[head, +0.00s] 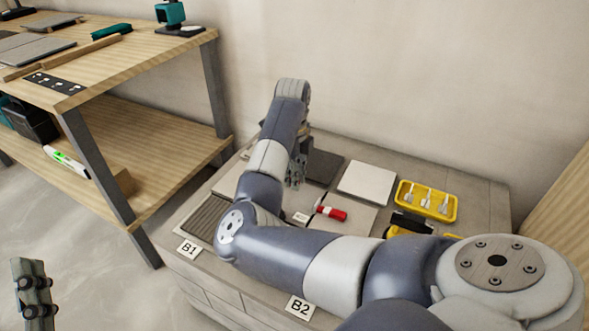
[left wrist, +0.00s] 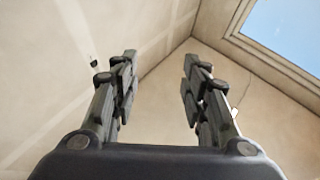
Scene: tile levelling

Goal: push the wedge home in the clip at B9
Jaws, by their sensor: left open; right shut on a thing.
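My right gripper (head: 296,178) points down over the low grey block surface in the head view. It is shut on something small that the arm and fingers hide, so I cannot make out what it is. I cannot pick out the wedge, the clip or a B9 label. A small white tag (head: 301,217) with unreadable writing lies just below the right gripper. My left gripper (head: 35,290) shows at the lower left edge, away from the tiles. In the left wrist view its two fingers (left wrist: 160,72) stand apart with nothing between them.
A red and white object (head: 331,212) lies on a pale tile right of the right gripper. A yellow tray (head: 426,214) holds several white pieces. A white tile (head: 367,184) lies behind. Labels B1 (head: 188,250) and B2 (head: 299,307) mark the front edge. A wooden shelf (head: 150,62) stands left.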

